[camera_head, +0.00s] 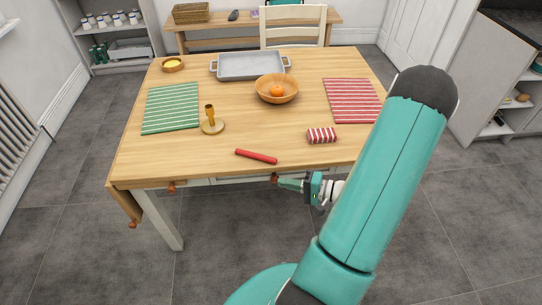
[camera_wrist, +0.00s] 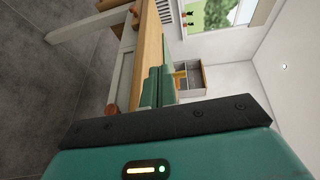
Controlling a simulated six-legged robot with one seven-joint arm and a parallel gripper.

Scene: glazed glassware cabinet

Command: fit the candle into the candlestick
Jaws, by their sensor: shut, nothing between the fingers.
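The red candle (camera_head: 256,156) lies on its side near the front edge of the wooden table (camera_head: 230,142). The brass candlestick (camera_head: 212,124) stands upright behind it and to the left, with no candle in it. My gripper (camera_head: 279,181) is just off the table's front edge, by a drawer knob, a little right of the candle and apart from it. Its fingers (camera_wrist: 158,88) also show in the wrist view, shut with nothing between them. Neither the candle nor the candlestick can be made out in the wrist view.
A striped red bundle (camera_head: 321,135) lies right of the candle. The tabletop around the candle is clear.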

